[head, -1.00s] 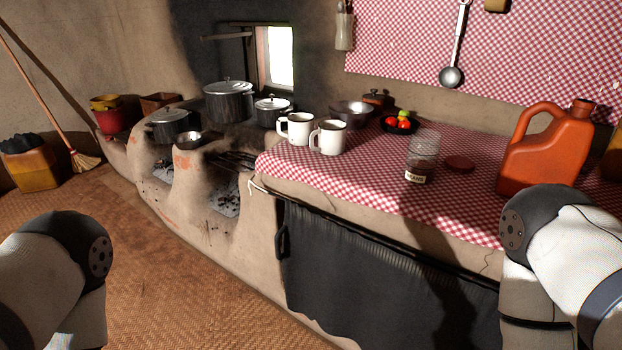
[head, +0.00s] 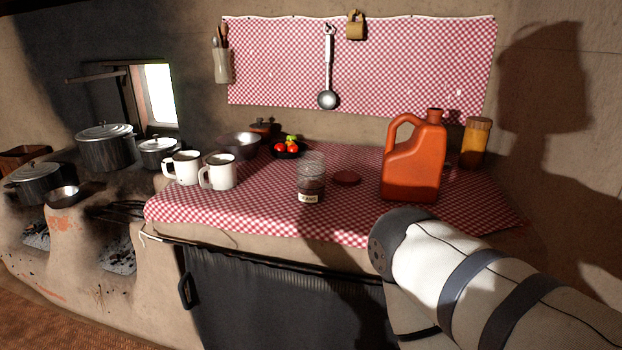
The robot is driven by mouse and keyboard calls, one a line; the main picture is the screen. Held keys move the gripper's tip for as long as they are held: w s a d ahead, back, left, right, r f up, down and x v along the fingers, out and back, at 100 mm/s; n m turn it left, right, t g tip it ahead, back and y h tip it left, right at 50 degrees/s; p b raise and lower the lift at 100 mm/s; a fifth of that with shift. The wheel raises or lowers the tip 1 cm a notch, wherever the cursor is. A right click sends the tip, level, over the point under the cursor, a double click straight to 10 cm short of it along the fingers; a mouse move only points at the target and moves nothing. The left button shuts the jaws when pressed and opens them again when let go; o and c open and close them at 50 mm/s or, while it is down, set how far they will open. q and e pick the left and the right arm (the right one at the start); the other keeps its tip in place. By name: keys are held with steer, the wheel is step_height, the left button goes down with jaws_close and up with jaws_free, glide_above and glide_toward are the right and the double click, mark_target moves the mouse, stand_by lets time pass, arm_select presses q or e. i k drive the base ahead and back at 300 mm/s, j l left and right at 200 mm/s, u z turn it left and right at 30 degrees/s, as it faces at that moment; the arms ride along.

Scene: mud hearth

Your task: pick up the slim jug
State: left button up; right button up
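An orange-red slim jug (head: 412,165) with a loop handle and a short spout stands upright on the red checked cloth, on the right part of the counter. My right arm comes in from the lower right, in front of the counter and below the jug. Its gripper is out of view. My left arm and gripper are out of view. Nothing is seen touching the jug.
Two white mugs (head: 217,171) stand farther left. The checked cloth (head: 270,212) is bare along its front.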

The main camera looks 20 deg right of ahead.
mark_target(412, 169)
steer(key=z, duration=1.35)
steer(key=i+j+z, duration=0.35)
steer(key=j, duration=0.4)
steer(key=j+z, duration=0.35)
steer(key=j, duration=0.45)
steer(key=j+z, duration=0.4)
steer(key=j, duration=0.45)
steer(key=i, duration=0.05)
